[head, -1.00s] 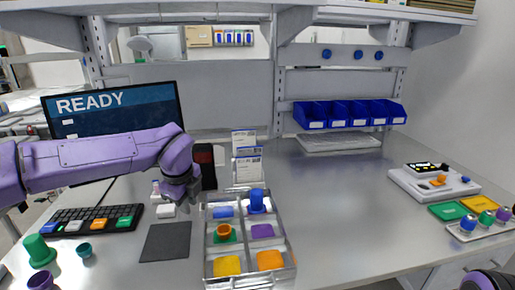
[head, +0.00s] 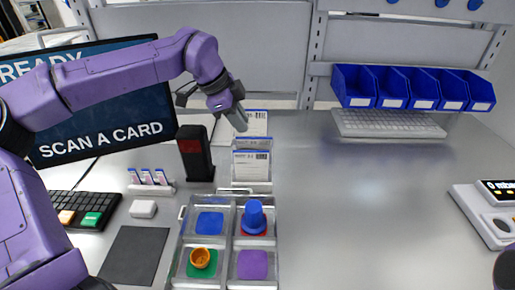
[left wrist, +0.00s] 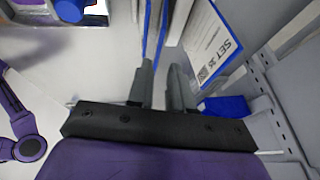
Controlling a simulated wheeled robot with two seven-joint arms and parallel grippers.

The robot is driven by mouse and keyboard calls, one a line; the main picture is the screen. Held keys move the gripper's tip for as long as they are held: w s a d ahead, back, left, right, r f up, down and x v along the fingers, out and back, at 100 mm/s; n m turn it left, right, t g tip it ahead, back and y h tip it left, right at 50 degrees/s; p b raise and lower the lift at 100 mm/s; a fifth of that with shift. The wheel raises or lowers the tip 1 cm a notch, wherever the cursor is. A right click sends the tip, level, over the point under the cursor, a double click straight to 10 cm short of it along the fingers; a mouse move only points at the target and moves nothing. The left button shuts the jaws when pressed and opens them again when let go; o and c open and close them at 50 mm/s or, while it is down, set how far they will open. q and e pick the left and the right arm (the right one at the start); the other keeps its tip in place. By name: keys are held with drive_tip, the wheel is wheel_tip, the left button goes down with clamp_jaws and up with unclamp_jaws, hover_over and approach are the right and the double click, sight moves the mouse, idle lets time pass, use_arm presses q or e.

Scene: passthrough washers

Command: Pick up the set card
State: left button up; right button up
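A clear card stand (head: 251,188) on the bench holds white cards with blue top edges, a front card (head: 252,163) and a back card (head: 259,124). Their print is too small to read in the head view. In the left wrist view, a card reading "SET" (left wrist: 212,45) with a square code stands right of the fingers. My left gripper (head: 239,119) is above the stand, at the back card's left edge. In the left wrist view its fingers (left wrist: 163,85) are apart, with blue card edges (left wrist: 160,35) beyond the gap. I see no card gripped.
A black reader (head: 195,153) stands left of the cards. The monitor (head: 100,110) reads "SCAN A CARD". A clear divided tray (head: 226,262) with coloured pieces is in front. Blue bins (head: 412,88) hang at the back right. The bench's middle right is clear.

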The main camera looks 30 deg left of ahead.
sight(251, 137)
use_arm(q)
drive_tip(key=p+x, duration=0.2)
drive_tip(key=x, duration=0.4)
drive_tip(key=shift+s+d+p, duration=0.1)
drive_tip(key=shift+p, duration=0.25)
drive_tip(key=shift+f, duration=0.25)
clamp_jaws()
drive_tip(key=shift+r, duration=0.2)
